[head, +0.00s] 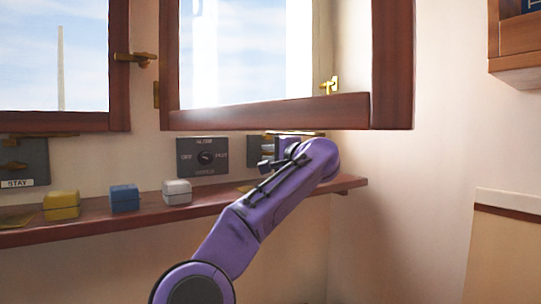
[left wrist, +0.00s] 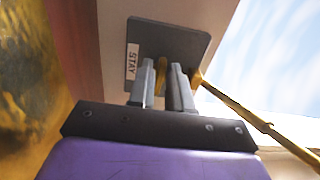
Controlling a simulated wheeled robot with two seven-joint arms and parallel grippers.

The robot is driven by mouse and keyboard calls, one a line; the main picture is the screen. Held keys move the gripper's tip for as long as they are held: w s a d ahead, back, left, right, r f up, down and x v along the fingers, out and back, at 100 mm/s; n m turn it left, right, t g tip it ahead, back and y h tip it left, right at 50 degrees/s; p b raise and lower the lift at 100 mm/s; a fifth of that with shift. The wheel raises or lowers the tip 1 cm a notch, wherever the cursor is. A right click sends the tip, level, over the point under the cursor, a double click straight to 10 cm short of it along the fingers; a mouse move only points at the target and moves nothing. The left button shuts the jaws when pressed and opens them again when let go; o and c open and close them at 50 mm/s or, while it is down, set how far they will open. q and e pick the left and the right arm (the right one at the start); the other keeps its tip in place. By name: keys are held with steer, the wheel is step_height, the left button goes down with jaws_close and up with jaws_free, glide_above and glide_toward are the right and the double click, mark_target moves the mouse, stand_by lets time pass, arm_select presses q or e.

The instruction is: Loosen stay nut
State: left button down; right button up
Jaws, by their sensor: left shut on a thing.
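My left gripper (head: 272,150) is at the wall under the open window, in front of a dark plate that it mostly hides in the head view. In the left wrist view, the gripper's grey fingers (left wrist: 164,82) are close together on a small brass nut (left wrist: 160,76). The nut sits in front of the dark plate (left wrist: 185,40) with the label STAY. A brass stay rod (left wrist: 250,117) runs from beside the fingers to the lower right. The fingers cover part of the nut. My right gripper is not in view.
A wooden shelf (head: 100,226) below holds a yellow box (head: 61,206), a blue box (head: 125,199) and a white box (head: 177,192). A dial panel (head: 203,156) is left of my gripper. Another STAY plate (head: 32,158) is at far left. The window frame (head: 270,112) hangs just above my wrist.

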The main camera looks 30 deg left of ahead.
arm_select(q)
steer(key=shift+f, duration=0.1)
steer(key=c, duration=1.1)
jaws_free()
steer(key=shift+s+d, duration=0.15)
steer(key=shift+d, duration=0.15)
steer(key=b+v, duration=0.3)
steer(key=v, duration=0.7)
steer(key=shift+s+a, duration=0.1)
steer(key=shift+a, duration=0.05)
